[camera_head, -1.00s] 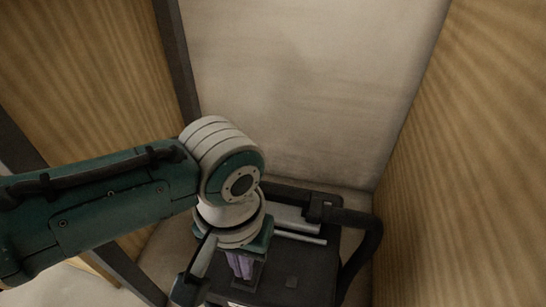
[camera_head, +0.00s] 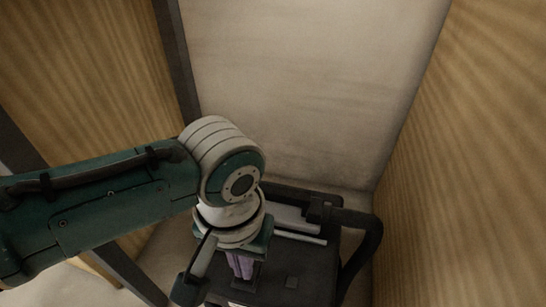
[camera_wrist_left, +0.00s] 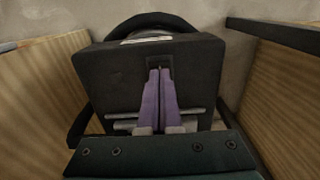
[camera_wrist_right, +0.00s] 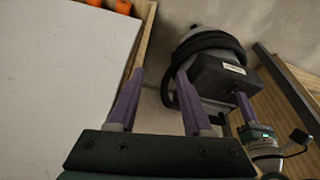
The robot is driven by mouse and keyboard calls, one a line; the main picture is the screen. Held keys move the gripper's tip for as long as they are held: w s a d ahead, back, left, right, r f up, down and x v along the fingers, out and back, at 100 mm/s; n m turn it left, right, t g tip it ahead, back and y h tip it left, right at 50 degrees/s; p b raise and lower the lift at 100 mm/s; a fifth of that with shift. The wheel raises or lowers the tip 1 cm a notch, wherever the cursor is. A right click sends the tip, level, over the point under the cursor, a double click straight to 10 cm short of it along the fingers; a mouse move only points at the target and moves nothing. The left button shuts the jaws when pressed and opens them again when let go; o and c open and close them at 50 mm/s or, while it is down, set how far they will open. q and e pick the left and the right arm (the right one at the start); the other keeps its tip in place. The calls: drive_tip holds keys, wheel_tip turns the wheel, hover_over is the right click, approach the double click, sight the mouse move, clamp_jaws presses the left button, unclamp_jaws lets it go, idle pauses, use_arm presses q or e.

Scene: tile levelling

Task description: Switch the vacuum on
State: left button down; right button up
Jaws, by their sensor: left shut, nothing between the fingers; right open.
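The vacuum (camera_head: 312,262) is a dark boxy unit with a curved black handle or hose, standing in a nook below me. It also shows in the left wrist view (camera_wrist_left: 108,75) and the right wrist view (camera_wrist_right: 218,76). My left gripper (camera_head: 243,277) points down at its top, purple fingers shut together and empty. In the left wrist view the fingertips (camera_wrist_left: 158,72) reach a small dark recess in the black housing; I cannot tell whether they touch it. The switch itself is not clearly visible. My right gripper (camera_wrist_right: 158,82) is open and empty, away from the vacuum.
Wooden panels stand close on the left (camera_head: 95,70) and right (camera_head: 470,170) of the vacuum, with a pale wall (camera_head: 310,80) behind. A white board (camera_wrist_right: 60,70) with a wooden edge and orange pieces (camera_wrist_right: 123,7) lies left in the right wrist view.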

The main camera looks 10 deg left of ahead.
use_arm(q)
drive_tip(key=shift+f+b, duration=0.75)
drive_tip(key=shift+f, duration=0.2)
idle(0.6)
wheel_tip(320, 180, up, 7)
drive_tip(key=p, duration=0.8)
drive_tip(key=shift+r, duration=0.15)
idle(0.3)
